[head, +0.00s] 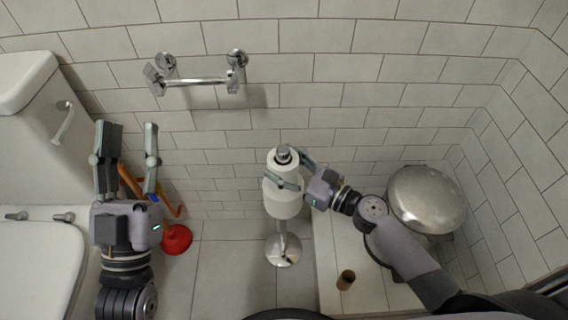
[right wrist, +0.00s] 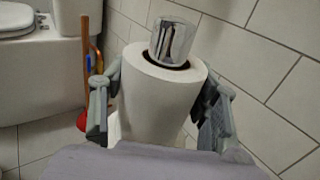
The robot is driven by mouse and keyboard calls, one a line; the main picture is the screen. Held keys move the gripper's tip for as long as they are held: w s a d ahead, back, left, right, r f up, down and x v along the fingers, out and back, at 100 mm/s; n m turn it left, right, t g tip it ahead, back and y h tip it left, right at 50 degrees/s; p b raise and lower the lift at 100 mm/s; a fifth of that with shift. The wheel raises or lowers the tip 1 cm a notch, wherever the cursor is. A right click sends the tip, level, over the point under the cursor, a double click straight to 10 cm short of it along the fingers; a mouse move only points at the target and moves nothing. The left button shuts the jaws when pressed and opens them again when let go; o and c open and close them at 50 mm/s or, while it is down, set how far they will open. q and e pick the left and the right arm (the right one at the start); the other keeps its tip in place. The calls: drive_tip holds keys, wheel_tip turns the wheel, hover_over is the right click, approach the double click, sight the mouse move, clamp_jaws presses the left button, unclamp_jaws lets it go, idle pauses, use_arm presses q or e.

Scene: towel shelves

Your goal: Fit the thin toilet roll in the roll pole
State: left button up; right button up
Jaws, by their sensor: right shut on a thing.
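The thin white toilet roll (head: 283,165) is around the upper part of the chrome roll pole (head: 283,150), whose tip sticks out above the roll's core. In the right wrist view the roll (right wrist: 157,105) stands nearly upright, with the pole's shiny tip (right wrist: 173,40) coming out of its hole. My right gripper (head: 288,173) is shut on this roll, one finger on each side. Another white roll (head: 283,205) appears directly below it on the same pole; whether the two touch is hidden. My left gripper (head: 128,150) is open and empty at the left, near the toilet.
The pole's round base (head: 282,250) stands on the floor. A white ledge to its right holds a brown cardboard tube (head: 346,279) and a metal bin (head: 425,198). A red plunger (head: 175,239) stands behind my left gripper. A chrome wall holder (head: 195,81) hangs empty above.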

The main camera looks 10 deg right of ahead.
use_arm(q)
drive_tip(key=shift+s+r+t+h, duration=0.4)
drive_tip(key=shift+s+r+t, duration=0.2)
drive_tip(key=shift+s+r, duration=0.15)
use_arm(e)
drive_tip(key=shift+f, duration=0.25)
use_arm(q)
drive_tip(key=shift+s+a+r+b, duration=0.1)
drive_tip(key=shift+b, duration=0.2)
use_arm(e)
drive_tip(key=o, duration=1.3)
drive_tip(key=shift+s+f, duration=0.1)
drive_tip(key=shift+s+d, duration=0.25)
drive_tip(key=shift+d, duration=0.05)
drive_tip(key=v, duration=1.1)
drive_tip(key=shift+f, duration=0.1)
